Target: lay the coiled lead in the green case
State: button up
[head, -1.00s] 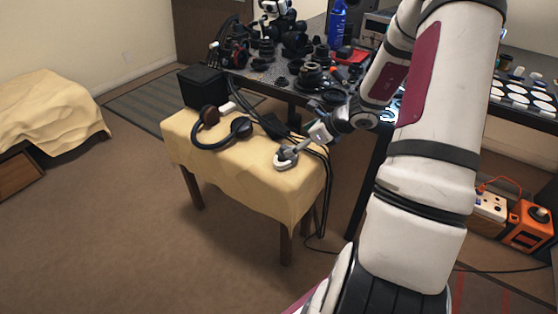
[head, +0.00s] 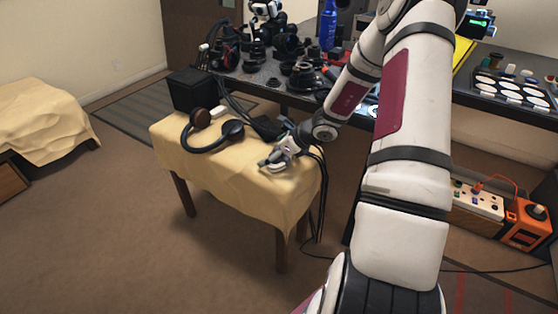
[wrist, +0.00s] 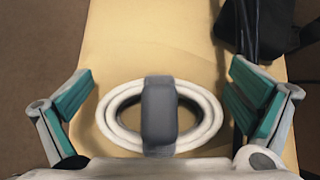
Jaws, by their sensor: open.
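The coiled lead (wrist: 205,115) is a white oval coil with a grey band across its middle. It lies on the yellow cloth of the small table, and in the wrist view it sits between the two open fingers of my gripper (wrist: 160,105), with a gap on each side. In the head view my gripper (head: 274,163) is low over the front right part of the table and mostly hides the coil. I cannot make out a green case in any view.
Headphones (head: 205,148), a black box (head: 196,90) and a black pouch with cables (head: 268,126) share the cloth-covered table (head: 235,182). Black cables hang down its right side. A dark bench (head: 262,84) crowded with lens parts stands behind. An orange box (head: 526,224) is on the floor at right.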

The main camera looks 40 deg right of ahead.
jog(key=c, duration=1)
jog(key=shift+r, duration=0.2)
jog(key=shift+c, duration=0.3)
